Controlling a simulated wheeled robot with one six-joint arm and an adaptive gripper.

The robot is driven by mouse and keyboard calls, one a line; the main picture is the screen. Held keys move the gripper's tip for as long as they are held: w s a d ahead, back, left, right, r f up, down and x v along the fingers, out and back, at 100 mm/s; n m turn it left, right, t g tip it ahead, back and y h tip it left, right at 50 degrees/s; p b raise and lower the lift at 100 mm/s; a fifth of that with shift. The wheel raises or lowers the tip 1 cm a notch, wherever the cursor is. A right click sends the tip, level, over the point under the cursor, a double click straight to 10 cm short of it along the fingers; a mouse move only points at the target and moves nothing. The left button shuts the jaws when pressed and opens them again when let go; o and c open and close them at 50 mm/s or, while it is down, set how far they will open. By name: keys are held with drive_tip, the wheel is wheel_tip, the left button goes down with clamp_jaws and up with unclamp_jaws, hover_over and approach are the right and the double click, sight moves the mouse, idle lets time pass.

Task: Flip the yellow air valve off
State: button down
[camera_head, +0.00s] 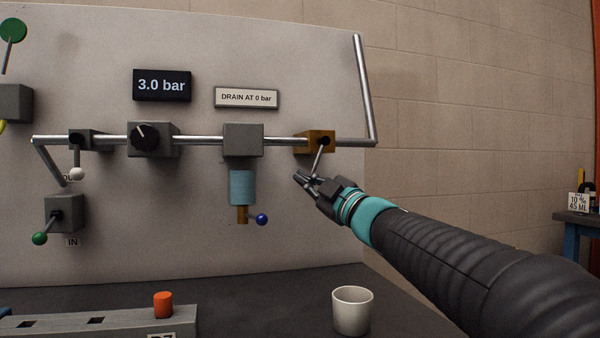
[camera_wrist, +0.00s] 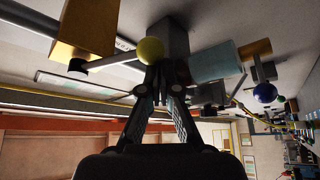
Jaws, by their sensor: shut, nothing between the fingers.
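The yellow air valve has a brass-coloured block (camera_head: 315,141) on the pipe at the right of the panel. Its thin lever (camera_head: 318,160) slants down and slightly left from a black pivot. In the wrist view the lever (camera_wrist: 116,58) runs from the block (camera_wrist: 84,28) to a yellow ball knob (camera_wrist: 151,49). In the head view the knob is hidden at my gripper. My gripper (camera_head: 302,178) is shut and empty, at the lever's lower end. In the wrist view its fingertips (camera_wrist: 160,72) are just below the knob; I cannot tell whether they touch it.
A display (camera_head: 162,85) reads 3.0 bar. A sign (camera_head: 247,97) reads DRAIN AT 0 bar. Left of my gripper hangs a teal bowl (camera_head: 242,187) with a blue-knobbed drain (camera_head: 261,219). A white cup (camera_head: 352,311) stands on the dark bench below.

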drive_tip(key=shift+w+d+f, duration=0.2)
drive_tip(key=shift+d+f, duration=0.05)
drive_tip(key=shift+d, duration=0.3)
drive_tip(key=shift+w+d+f, duration=0.15)
drive_tip(key=shift+d+f, duration=0.05)
drive_tip(key=shift+d, duration=0.35)
drive_tip(key=shift+w+d+f, duration=0.2)
drive_tip(key=shift+d+f, duration=0.05)
drive_tip(key=shift+d, duration=0.3)
drive_tip(key=shift+w+d+f, duration=0.1)
drive_tip(key=shift+d+f, duration=0.05)
drive_tip(key=shift+d, duration=0.1)
drive_tip(key=s+a+b, duration=0.2)
drive_tip(key=a, duration=0.2)
drive_tip(key=s+d, duration=0.7)
drive_tip(key=shift+d+r, duration=0.25)
drive_tip(key=shift+r, duration=0.1)
drive_tip(key=shift+s+a, duration=0.1)
